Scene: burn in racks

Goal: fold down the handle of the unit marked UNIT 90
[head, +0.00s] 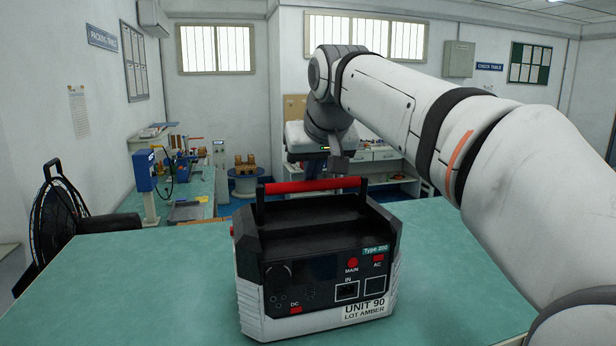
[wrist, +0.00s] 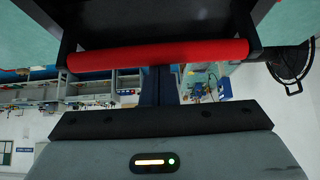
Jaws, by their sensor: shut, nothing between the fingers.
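The unit marked UNIT 90 (head: 318,262) stands on the green table, its labelled front facing me. Its handle, a red grip bar (head: 312,185) on dark arms, stands raised above the dark top. In the wrist view, the red bar (wrist: 160,57) crosses the upper part of the picture, and part of the unit's dark top (wrist: 155,18) shows beyond it. My gripper (head: 338,172) is shut and empty, pointing down just behind the handle's right part. In the wrist view, the red bar hides the tips of my fingers (wrist: 165,82). I cannot tell whether they touch it.
The green table (head: 120,285) is clear on both sides of the unit. A black fan (head: 58,215) stands at the table's left edge. Behind are a workbench with a blue device (head: 146,172) and a white bench (head: 385,158) along the back wall.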

